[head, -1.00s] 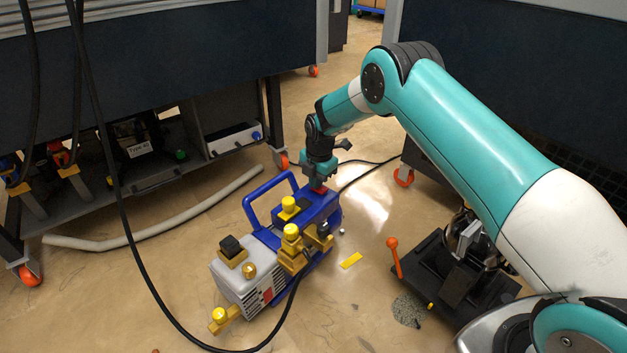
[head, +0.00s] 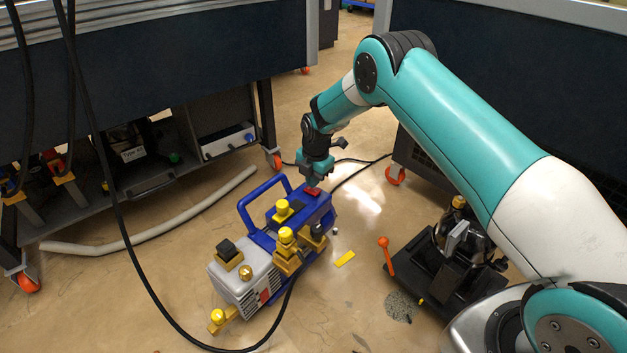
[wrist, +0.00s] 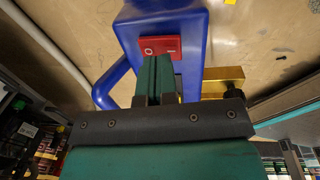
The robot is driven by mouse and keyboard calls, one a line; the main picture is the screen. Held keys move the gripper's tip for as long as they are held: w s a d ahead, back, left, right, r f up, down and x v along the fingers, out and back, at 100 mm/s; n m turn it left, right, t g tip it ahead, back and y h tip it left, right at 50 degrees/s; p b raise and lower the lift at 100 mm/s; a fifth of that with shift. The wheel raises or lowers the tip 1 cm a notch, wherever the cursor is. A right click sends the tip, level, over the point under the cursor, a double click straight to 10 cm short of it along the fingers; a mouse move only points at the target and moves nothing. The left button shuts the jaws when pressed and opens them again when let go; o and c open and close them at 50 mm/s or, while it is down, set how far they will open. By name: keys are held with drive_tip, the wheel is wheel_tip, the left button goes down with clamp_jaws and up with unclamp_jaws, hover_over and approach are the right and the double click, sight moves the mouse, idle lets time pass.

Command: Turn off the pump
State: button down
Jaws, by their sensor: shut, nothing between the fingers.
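The vacuum pump (head: 262,262) stands on the floor, with a blue body, a blue handle, a grey motor end and yellow fittings. Its red rocker switch (wrist: 160,47) is on the blue end and shows an O mark and a line mark. In the head view the red switch (head: 313,191) shows just below my gripper (head: 314,182). In the wrist view my gripper (wrist: 153,68) is shut and empty, with its fingertips at the lower edge of the switch. I cannot tell whether they touch it. The fingers hide part of the switch's lower side.
A black cable (head: 130,235) hangs in front and runs past the pump. A pale hose (head: 150,225) lies on the floor at left. A black stand with an orange-knobbed lever (head: 385,255) is at right.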

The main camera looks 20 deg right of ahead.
wheel_tip(320, 180, up, 12)
drive_tip(key=w+p, duration=0.1)
drive_tip(key=p, duration=0.5)
drive_tip(key=shift+w+a+r, duration=0.15)
drive_tip(key=shift+a, duration=0.25)
